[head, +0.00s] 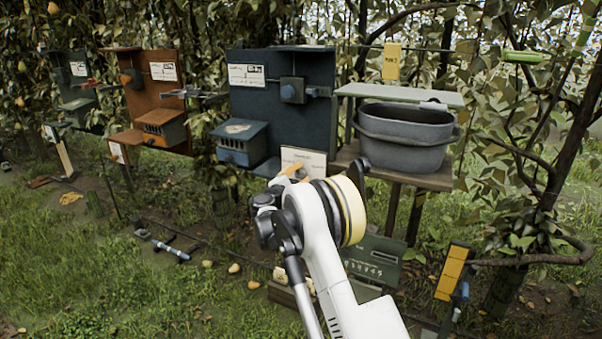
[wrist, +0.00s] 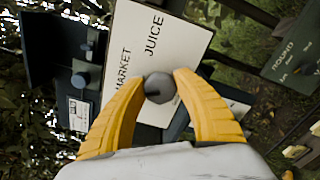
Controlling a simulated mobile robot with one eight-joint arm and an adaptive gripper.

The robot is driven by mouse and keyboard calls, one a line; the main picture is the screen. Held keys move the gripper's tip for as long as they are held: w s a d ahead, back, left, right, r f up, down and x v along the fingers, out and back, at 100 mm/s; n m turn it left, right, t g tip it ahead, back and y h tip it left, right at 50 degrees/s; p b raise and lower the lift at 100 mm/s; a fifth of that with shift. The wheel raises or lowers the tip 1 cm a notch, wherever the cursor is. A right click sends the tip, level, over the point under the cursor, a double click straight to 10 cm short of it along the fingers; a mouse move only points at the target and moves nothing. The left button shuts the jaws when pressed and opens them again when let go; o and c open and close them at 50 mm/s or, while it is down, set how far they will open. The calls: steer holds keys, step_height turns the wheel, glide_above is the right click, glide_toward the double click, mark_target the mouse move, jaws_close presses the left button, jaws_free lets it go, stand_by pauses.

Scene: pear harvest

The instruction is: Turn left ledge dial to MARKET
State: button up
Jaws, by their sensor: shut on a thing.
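The dial (wrist: 160,88) is a dark grey faceted knob on a white card (wrist: 172,45) printed MARKET and JUICE in the wrist view. A short dark mark shows on its face, but I cannot tell which word it points to. My gripper (wrist: 162,77) has its two yellow fingers closed on the dial from both sides. In the head view the card (head: 308,158) stands at the ledge below the dark blue board, and my yellow fingertips (head: 291,170) reach its lower left. My wrist hides the dial there.
A grey tub (head: 405,140) stands on a wooden shelf right of the card. The dark blue board (head: 300,110) with a small box (head: 242,142) is behind and left.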

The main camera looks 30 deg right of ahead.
steer(key=m, duration=0.5)
steer(key=shift+p, duration=0.35)
steer(key=shift+f+m, duration=0.1)
steer(key=shift+m, duration=0.3)
steer(key=o, duration=1.2)
steer(key=shift+c, duration=0.2)
steer(key=v, duration=1.2)
steer(key=shift+s, duration=0.1)
